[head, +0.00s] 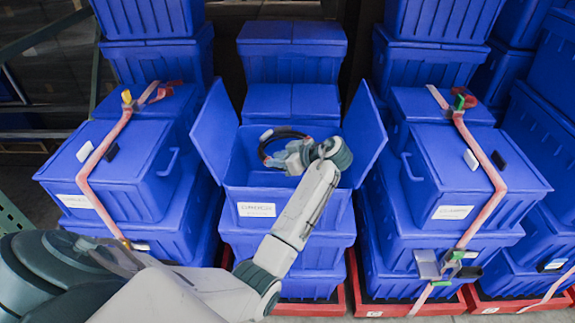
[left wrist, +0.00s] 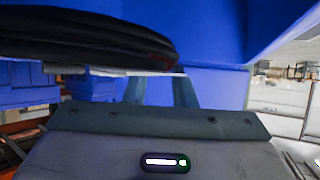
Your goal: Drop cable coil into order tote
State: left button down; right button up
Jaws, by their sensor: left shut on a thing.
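The black cable coil (head: 287,132) is at the open mouth of the middle blue order tote (head: 285,201). My left gripper (head: 279,158) is shut on the coil at the tote's opening. In the left wrist view the coil (left wrist: 85,38) fills the upper left as thick dark loops, with blue tote walls around it. My gripper and arm hide part of the coil and the tote's inside. I cannot tell whether the coil touches the tote. The tote's two lid flaps stand open to left and right. My right gripper is not in view.
Closed blue totes with pink straps stand at the left (head: 125,165) and right (head: 475,178). More closed totes (head: 292,50) are stacked behind. Red bases (head: 375,308) sit under the stacks. The open flaps (head: 366,135) rise close to my gripper.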

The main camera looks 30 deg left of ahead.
pick_arm(q)
jog(key=c, duration=1.1)
grip_release()
jog(key=shift+w+a, duration=0.1)
jog(key=shift+d, duration=0.45)
jog(key=b+v, duration=0.4)
jog(key=v, duration=0.6)
jog(key=shift+r, duration=0.2)
jog(key=shift+f, duration=0.1)
